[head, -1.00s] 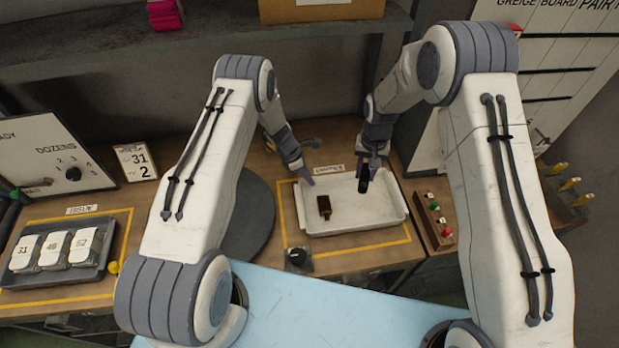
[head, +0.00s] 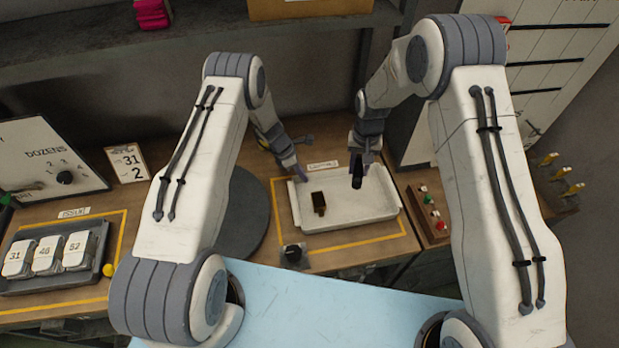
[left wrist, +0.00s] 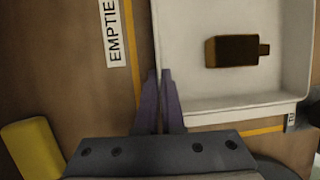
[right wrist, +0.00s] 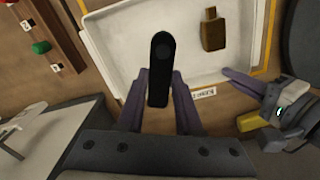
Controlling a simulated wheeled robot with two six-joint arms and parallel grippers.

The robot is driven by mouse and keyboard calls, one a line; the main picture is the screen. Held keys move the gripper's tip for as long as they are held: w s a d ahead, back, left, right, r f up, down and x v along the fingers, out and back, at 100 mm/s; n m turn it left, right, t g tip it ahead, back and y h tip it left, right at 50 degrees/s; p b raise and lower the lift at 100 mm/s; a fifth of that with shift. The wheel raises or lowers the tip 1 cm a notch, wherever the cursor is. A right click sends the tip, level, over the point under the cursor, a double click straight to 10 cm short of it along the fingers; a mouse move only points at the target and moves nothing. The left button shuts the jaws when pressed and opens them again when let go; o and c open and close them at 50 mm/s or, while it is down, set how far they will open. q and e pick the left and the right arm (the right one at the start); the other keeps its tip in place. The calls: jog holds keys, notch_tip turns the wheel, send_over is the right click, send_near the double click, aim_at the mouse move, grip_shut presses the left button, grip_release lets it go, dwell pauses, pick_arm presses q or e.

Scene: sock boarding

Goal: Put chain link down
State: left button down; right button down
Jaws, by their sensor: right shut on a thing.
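The chain link (right wrist: 158,68) is a black, elongated piece with a rounded end. My right gripper (right wrist: 160,80) is shut on it. In the head view the link (head: 356,172) stands out below the right gripper (head: 365,155), over the back right part of the white tray (head: 365,213). I cannot tell whether it touches the tray. My left gripper (head: 297,170) is by the tray's back left corner. In the left wrist view its fingers (left wrist: 160,80) are almost together, with nothing between them.
A small brown bottle-like object (head: 318,203) lies in the tray, left of the link. An empties label (head: 323,164) is behind the tray. A button box (head: 428,212) is to its right, a black knob (head: 293,254) at its front left. The tray's right part is clear.

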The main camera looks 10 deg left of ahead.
aim_at(352, 198)
notch_tip(352, 198, down, 3)
jog(key=n, duration=0.3)
jog(key=shift+r+n, duration=0.1)
jog(key=shift+n, duration=0.3)
notch_tip(352, 198, down, 10)
jog(key=shift+w+r, duration=0.1)
jog(key=c, duration=0.6)
grip_release()
